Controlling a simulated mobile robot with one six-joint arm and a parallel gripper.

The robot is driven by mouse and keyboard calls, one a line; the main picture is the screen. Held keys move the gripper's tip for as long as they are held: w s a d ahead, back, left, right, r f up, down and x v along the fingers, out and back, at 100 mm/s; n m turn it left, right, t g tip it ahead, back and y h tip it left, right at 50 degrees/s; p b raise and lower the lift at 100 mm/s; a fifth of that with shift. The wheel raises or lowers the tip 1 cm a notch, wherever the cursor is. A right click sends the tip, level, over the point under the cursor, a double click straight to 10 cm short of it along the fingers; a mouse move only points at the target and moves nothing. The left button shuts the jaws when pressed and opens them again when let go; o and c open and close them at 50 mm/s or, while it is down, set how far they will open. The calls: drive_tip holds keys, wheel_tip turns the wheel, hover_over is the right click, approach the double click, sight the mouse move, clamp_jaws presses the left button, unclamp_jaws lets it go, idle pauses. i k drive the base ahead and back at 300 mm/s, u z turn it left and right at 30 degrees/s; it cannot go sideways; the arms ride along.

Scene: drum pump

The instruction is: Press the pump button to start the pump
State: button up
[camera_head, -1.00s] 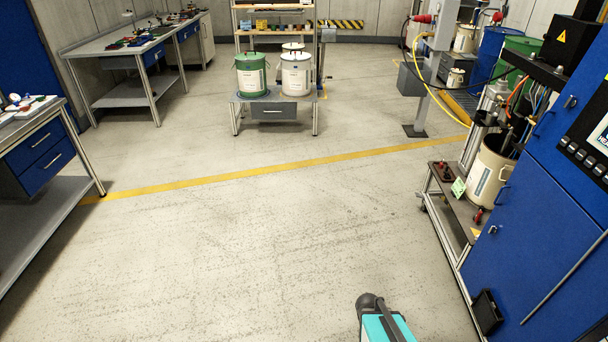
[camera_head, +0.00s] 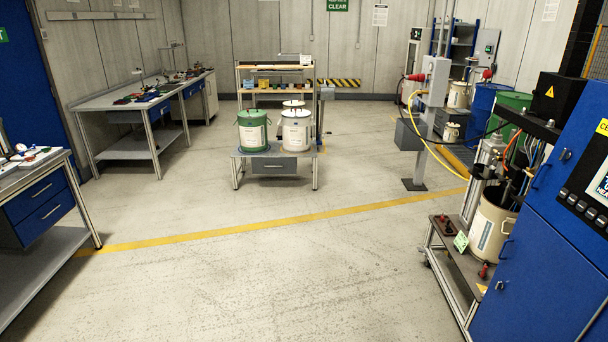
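The drum pump (camera_head: 492,150) stands at the right on a low cart, with a cream drum (camera_head: 492,222) under its press frame. A blue control cabinet (camera_head: 540,262) stands beside it at the right edge. A dark panel with a row of buttons (camera_head: 577,202) and part of a screen (camera_head: 603,184) show on the cabinet, cut off by the picture edge. I cannot tell which button is the pump button. My gripper is not in view.
A low table (camera_head: 274,165) with a green drum (camera_head: 252,133) and a white drum stands ahead. A grey post (camera_head: 427,130) with a yellow hose stands right of centre. Workbenches (camera_head: 84,112) line the left. The floor (camera_head: 260,275) in front is clear.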

sight(573, 199)
drive_tip(key=z, duration=0.95)
drive_tip(key=k, duration=0.45)
drive_tip(key=z, duration=0.5)
drive_tip(key=i, duration=0.5)
drive_tip(key=z, duration=0.05)
